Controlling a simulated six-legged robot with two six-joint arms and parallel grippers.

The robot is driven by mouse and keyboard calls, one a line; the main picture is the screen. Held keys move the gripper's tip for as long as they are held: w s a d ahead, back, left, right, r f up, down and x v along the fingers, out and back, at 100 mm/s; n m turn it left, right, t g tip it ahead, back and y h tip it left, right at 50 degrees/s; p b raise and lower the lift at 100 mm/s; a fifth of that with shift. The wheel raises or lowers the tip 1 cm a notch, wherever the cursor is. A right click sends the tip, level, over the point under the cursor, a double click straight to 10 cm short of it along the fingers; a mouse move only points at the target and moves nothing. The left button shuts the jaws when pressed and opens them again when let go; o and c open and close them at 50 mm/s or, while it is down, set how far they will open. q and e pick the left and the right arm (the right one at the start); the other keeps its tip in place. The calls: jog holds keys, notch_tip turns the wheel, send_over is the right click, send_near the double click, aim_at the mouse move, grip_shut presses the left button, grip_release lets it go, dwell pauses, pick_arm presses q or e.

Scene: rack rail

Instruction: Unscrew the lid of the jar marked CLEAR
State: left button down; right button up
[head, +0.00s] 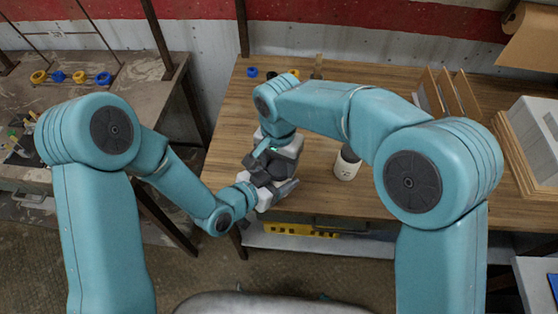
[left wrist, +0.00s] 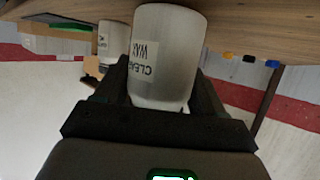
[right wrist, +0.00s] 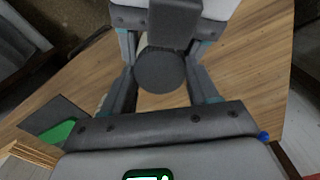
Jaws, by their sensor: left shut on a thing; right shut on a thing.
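The jar marked CLEAR (left wrist: 168,35) is whitish, and its label is inverted in the left wrist view. My left gripper (left wrist: 163,88) is shut around the jar's body. The jar's round dark lid (right wrist: 160,70) shows from above in the right wrist view. My right gripper (right wrist: 160,62) is shut on the lid, one finger on each side. In the head view both grippers meet over the bench's left part and mostly hide this jar. Whether the lid has turned cannot be told.
A second white jar with a dark lid (head: 347,164) stands on the wooden bench (head: 320,205) to the right; its label is unreadable. Upright brown boards (head: 440,95) and a white box (head: 536,135) stand further right. Small blue, black and yellow items lie at the back.

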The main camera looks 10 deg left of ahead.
jog(key=n, duration=0.2)
jog(key=shift+n, duration=0.4)
jog(key=o, duration=1.2)
jog(key=shift+c, duration=0.2)
notch_tip(320, 180, up, 3)
jog(key=shift+r, duration=0.8)
jog(key=shift+c, duration=0.5)
notch_tip(320, 180, up, 3)
jog(key=m, duration=0.2)
jog(key=shift+w+m, duration=0.1)
jog(key=shift+m, duration=0.6)
notch_tip(320, 180, down, 8)
jog(key=shift+r, duration=0.15)
